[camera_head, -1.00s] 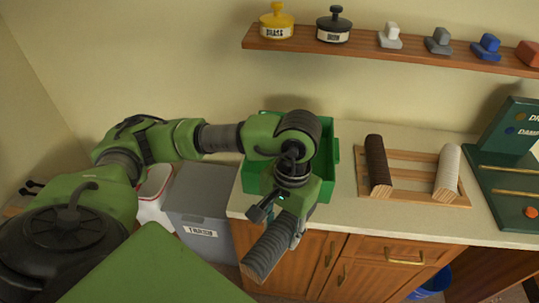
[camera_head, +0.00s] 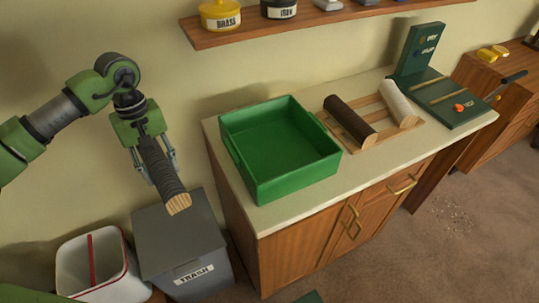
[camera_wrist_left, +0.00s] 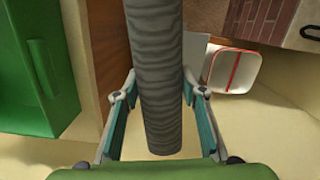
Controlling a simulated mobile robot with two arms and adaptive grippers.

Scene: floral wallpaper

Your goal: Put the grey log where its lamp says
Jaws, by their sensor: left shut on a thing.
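The grey log (camera_head: 163,174) has ridged grey bark and a pale cut end. My left gripper (camera_head: 157,165) is shut on it and holds it in the air, tilted, over the back of the grey bin labelled TRASH (camera_head: 181,247). In the left wrist view the log (camera_wrist_left: 160,85) runs between the two fingers (camera_wrist_left: 160,97). A dark green panel (camera_head: 417,48) with small lamps stands at the back right; its lettering is too small to read surely. My right gripper is not in view.
An empty green tray (camera_head: 285,183) stands on the counter. A rack (camera_head: 375,137) holds a dark log (camera_head: 350,121) and a whitish log (camera_head: 397,103). A white bin with a red divider (camera_head: 93,262) stands left of the trash bin. A shelf (camera_head: 320,22) crosses above.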

